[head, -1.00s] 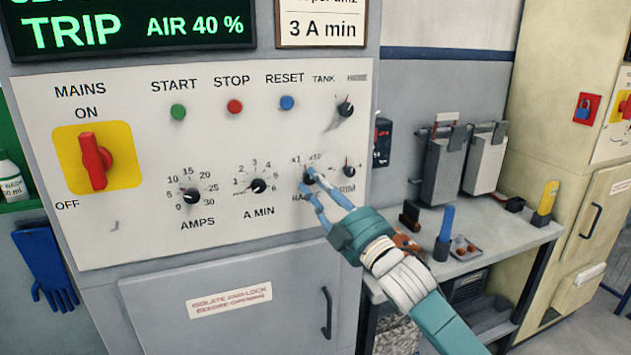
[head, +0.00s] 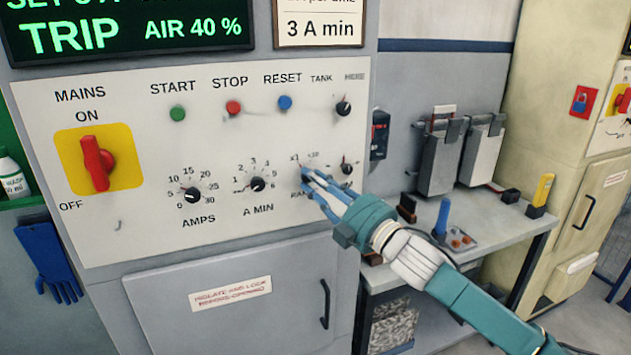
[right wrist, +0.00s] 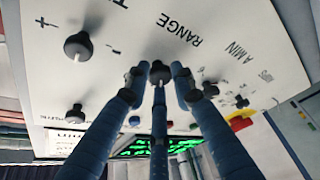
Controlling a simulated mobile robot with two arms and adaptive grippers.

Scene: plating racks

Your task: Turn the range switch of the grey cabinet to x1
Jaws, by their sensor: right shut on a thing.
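The grey cabinet (head: 245,325) fills the left and middle of the head view, with a white control panel (head: 135,235). The range switch, a small dark knob between x1 and x10 marks at the panel's lower right, is mostly hidden by my fingers in the head view. It shows in the right wrist view as a dark range knob (right wrist: 160,72) below the word RANGE. My right gripper (head: 308,176) is shut on it, its blue fingers around the knob; the fingers also show in the right wrist view (right wrist: 158,85). I cannot tell where its pointer stands. My left gripper is out of view.
The TRIM knob (head: 347,169) is close right of my fingers, the TANK knob (head: 343,105) above, the A MIN knob (head: 257,184) to the left. A red MAINS handle (head: 95,163) is further left. A bench (head: 505,238) with small items stands right of the cabinet.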

